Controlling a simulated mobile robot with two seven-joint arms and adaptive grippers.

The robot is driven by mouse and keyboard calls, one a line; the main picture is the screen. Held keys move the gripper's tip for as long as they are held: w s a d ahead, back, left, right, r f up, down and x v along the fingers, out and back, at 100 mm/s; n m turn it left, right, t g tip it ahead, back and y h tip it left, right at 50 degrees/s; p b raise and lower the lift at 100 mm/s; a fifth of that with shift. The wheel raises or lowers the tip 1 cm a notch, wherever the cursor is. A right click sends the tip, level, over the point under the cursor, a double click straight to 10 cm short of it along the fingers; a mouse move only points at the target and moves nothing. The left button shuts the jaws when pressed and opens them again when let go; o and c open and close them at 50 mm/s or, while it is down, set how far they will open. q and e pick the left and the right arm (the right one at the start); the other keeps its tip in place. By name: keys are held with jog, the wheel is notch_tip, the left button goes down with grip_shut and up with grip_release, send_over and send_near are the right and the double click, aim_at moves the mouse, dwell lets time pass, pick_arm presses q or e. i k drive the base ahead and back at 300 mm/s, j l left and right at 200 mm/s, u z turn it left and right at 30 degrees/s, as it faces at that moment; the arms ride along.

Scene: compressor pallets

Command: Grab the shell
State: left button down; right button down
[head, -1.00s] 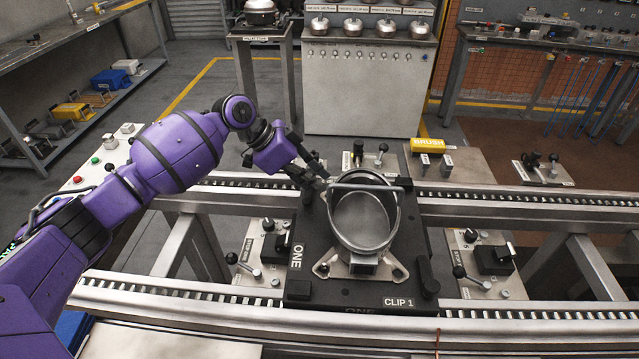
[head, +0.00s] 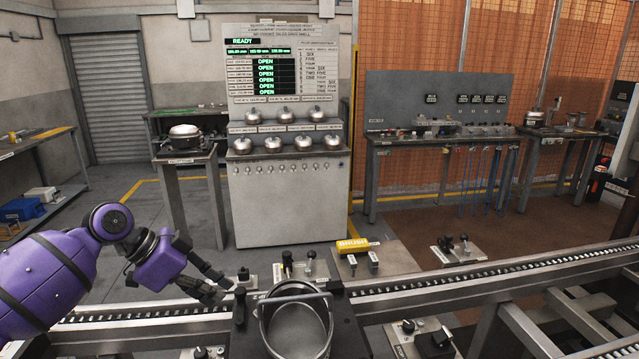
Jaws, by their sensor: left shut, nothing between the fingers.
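A steel, open-topped round shell with a bar across its top (head: 298,330) stands on the dark pallet (head: 345,325) at the bottom middle of the head view. Its lower part is cut off by the picture edge. Several rounded silver domed vessels (head: 272,145) sit in two rows on the grey cabinet at the back; I cannot tell whether these also count as shells. My left gripper (head: 221,291) is shut and empty, just left of the shell on the pallet and apart from it. My right gripper is not in view.
Conveyor rails (head: 450,285) run across the front. A yellow brush block (head: 353,246) and small clamps stand on a plate behind the shell. The grey cabinet (head: 290,210) carries a screen reading READY. Open floor lies between.

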aim_at(296, 323)
jog(key=k+l, duration=0.25)
jog(key=k, duration=0.15)
jog(key=k+l, duration=0.2)
jog(key=k, duration=0.25)
jog(key=k+l, duration=0.25)
jog(key=k, duration=0.15)
